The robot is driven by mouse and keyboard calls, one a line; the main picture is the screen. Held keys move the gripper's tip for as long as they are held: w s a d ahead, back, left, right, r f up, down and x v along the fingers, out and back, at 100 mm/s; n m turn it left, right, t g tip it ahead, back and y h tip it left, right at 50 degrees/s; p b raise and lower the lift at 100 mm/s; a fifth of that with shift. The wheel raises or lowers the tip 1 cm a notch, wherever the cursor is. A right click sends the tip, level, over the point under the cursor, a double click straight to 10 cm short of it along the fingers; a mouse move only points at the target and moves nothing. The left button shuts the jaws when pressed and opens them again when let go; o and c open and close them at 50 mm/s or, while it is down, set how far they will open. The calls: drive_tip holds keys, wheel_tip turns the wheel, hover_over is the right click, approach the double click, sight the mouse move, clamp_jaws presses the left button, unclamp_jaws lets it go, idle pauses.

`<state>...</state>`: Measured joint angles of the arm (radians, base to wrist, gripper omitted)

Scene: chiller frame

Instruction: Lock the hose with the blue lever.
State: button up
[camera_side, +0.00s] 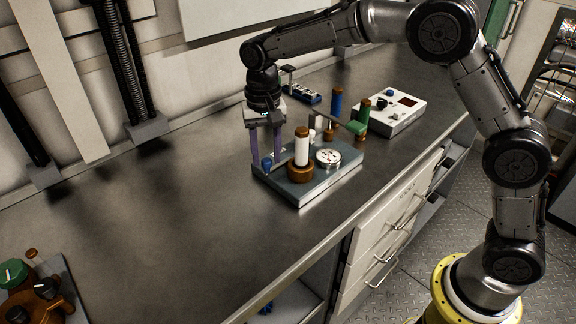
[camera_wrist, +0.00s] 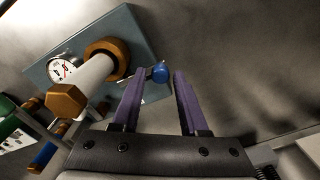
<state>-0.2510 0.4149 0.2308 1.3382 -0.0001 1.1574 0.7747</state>
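The blue lever has a round blue knob (camera_side: 266,163) on a short metal rod, at the left of a grey base plate (camera_side: 308,193). In the wrist view the blue knob (camera_wrist: 160,72) shows between the tips of my two purple fingers, with a gap on each side. My gripper (camera_side: 267,159) is open and points down over the plate's left end; it also shows in the wrist view (camera_wrist: 158,76). The white hose piece (camera_side: 301,150), with a brown cap, stands upright in a brown collar (camera_side: 300,173) on the plate. Whether the knob sits fully between the fingers in depth is unclear.
A round dial gauge (camera_side: 328,157) sits on the plate beside the collar. Green-handled and blue-handled parts (camera_side: 336,103) stand behind. A white box (camera_side: 397,115) is further right. The bench (camera_side: 150,220) left of the plate is clear, up to a brown assembly (camera_side: 40,295) at the corner.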

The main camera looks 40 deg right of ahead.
sight(267, 160)
drive_tip(key=shift+o, duration=0.3)
drive_tip(key=shift+r, duration=4)
drive_tip(key=s+d+r+t, duration=0.3)
drive_tip(key=s+d+r, duration=0.6)
drive_tip(key=s+r, duration=0.4)
drive_tip(key=s+d+f+n+t, duration=0.1)
drive_tip(key=s+f+n, duration=0.2)
drive_tip(key=s+f, duration=0.3)
drive_tip(key=s+d+f+n+t, duration=0.1)
drive_tip(key=s+d+f+n, duration=0.1)
drive_tip(key=s+f, duration=0.4)
drive_tip(key=s+n, duration=0.1)
drive_tip(key=s, duration=0.4)
drive_tip(key=shift+s+f+t, duration=0.3)
drive_tip(key=shift+s+f, duration=0.05)
